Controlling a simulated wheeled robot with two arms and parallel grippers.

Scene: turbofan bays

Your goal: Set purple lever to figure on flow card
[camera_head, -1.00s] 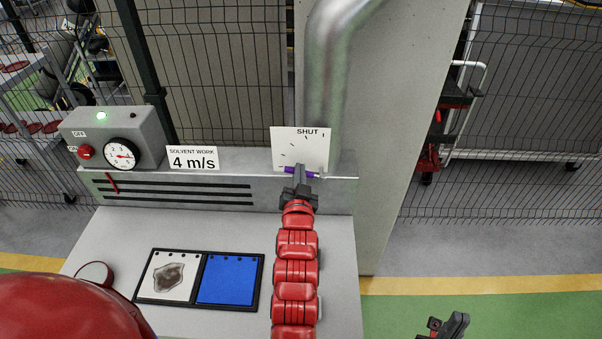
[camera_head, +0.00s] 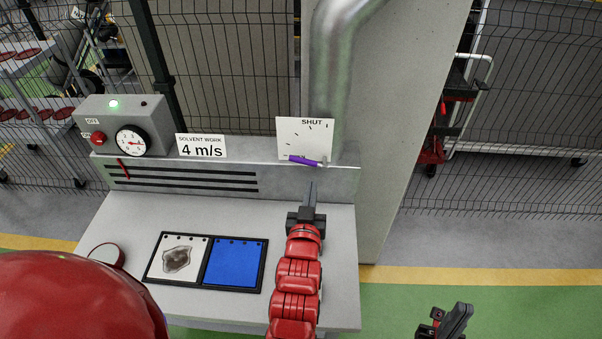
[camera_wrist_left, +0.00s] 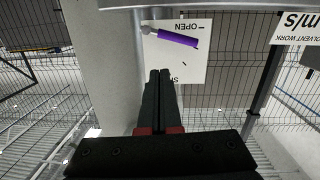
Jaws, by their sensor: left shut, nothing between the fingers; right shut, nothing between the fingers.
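The purple lever (camera_head: 303,160) sits low on a white scale plate (camera_head: 292,137), pivoted at its right end beside the pipe. It points left, tilted slightly up. SHUT is printed at the plate's top; OPEN shows at its other end in the left wrist view, near the lever (camera_wrist_left: 178,40). The flow card (camera_head: 201,146) reads "SOLVENT WORK 4 m/s". A round gauge (camera_head: 132,141) has a red needle pointing right; its figures are too small to read surely. My left gripper (camera_head: 311,188) is shut and empty, below the lever and apart from it. My right gripper (camera_head: 460,318) is shut, at bottom right.
The gauge box (camera_head: 148,112) has a lit green lamp and a red button. A slotted metal ledge (camera_head: 290,180) runs below the cards. A black frame (camera_head: 203,275) with a stained white panel and a blue panel lies on the bench. A pipe (camera_head: 327,80) and pillar stand at right.

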